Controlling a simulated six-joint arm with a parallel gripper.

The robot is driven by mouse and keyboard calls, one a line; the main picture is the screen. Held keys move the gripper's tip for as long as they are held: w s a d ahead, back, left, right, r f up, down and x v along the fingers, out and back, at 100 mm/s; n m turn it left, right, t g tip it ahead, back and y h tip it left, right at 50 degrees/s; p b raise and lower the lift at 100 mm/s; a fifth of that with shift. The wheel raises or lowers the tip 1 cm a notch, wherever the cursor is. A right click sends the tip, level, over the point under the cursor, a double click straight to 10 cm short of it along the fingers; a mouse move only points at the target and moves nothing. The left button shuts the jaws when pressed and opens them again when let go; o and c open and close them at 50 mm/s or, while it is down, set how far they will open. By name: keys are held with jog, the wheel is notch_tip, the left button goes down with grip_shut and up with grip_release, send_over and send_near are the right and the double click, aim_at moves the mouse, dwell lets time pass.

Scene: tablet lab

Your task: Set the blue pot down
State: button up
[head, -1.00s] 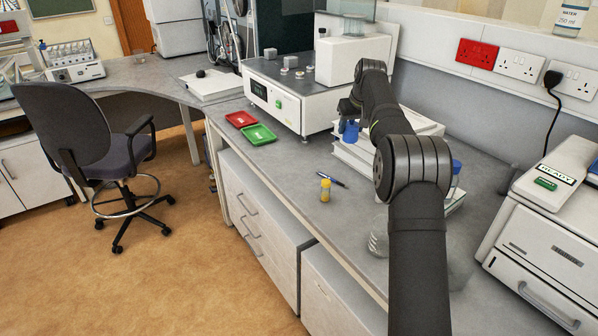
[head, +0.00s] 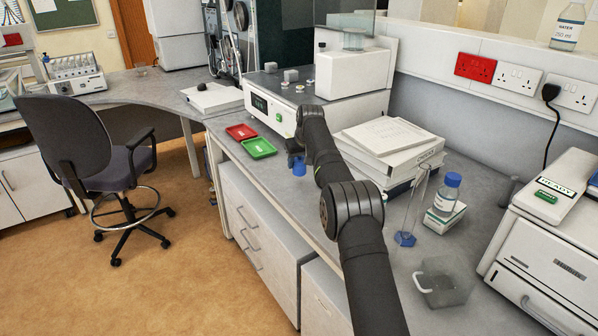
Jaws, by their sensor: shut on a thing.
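The blue pot (head: 299,168) is a small blue cylinder in the head view, to the right of the green tray and in front of the white instrument. My gripper (head: 295,153) is above it and shut on it, mostly dark and partly hidden by my arm. The pot looks upright and low over the grey bench (head: 458,172). I cannot tell whether its base touches the bench.
A green tray (head: 259,147) and a red tray (head: 241,132) lie left of the pot. The white instrument (head: 270,105) stands behind. Binders (head: 385,150), a capped bottle (head: 447,194), a glass cylinder (head: 412,205) and a clear jug (head: 445,283) are to the right.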

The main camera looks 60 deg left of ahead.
aim_at(299, 171)
jog(key=shift+a+f, duration=0.1)
jog(key=shift+f, duration=1.95)
jog(key=shift+f, duration=0.15)
jog(key=o, duration=1)
jog(key=shift+o, duration=0.2)
jog(key=v, duration=1.2)
jog(key=shift+s+a, duration=0.1)
